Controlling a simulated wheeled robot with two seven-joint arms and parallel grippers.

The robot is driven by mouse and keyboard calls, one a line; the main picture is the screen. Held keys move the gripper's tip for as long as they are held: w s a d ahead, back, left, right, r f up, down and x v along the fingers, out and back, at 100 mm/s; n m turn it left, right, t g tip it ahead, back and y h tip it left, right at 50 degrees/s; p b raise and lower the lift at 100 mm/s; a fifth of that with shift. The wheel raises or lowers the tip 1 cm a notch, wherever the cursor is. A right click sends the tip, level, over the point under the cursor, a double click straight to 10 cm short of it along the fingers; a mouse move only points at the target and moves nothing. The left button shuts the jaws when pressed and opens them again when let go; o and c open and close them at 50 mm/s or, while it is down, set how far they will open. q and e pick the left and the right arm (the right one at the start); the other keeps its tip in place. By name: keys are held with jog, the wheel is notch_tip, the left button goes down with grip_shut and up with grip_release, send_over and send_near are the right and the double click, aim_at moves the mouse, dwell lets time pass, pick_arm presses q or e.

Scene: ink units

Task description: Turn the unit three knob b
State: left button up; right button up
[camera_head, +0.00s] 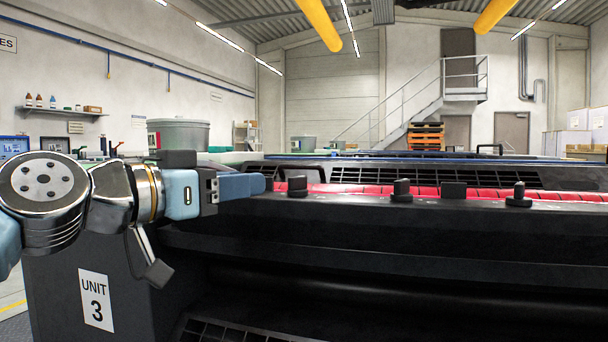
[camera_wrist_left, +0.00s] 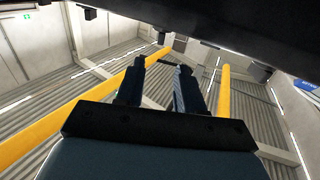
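The black machine with the sign "UNIT 3" (camera_head: 96,300) fills the lower head view. Along its top edge stand a left black knob (camera_head: 297,186), a middle one (camera_head: 401,190), a squarer block (camera_head: 453,190) and a right one (camera_head: 518,195). No letters are readable, so I cannot tell which is knob b. My left gripper (camera_head: 262,184) points right, its tips just left of the left knob, with a small gap. In the left wrist view its two fingers (camera_wrist_left: 160,75) stand apart, with nothing clearly held between them. My right gripper is not in view.
Red rollers (camera_head: 350,189) and a dark grille (camera_head: 375,176) lie behind the knob row. In the left wrist view the dark machine edge (camera_wrist_left: 250,25) runs close along the top. The space above the machine is open.

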aim_at(296, 178)
pick_arm(q)
jog(key=p+x, duration=0.4)
jog(key=x, duration=0.6)
jog(key=shift+w+d+r, duration=0.1)
jog(key=shift+w+d, duration=0.1)
jog(key=shift+w, duration=0.05)
jog(key=shift+w+d, duration=0.4)
grip_shut()
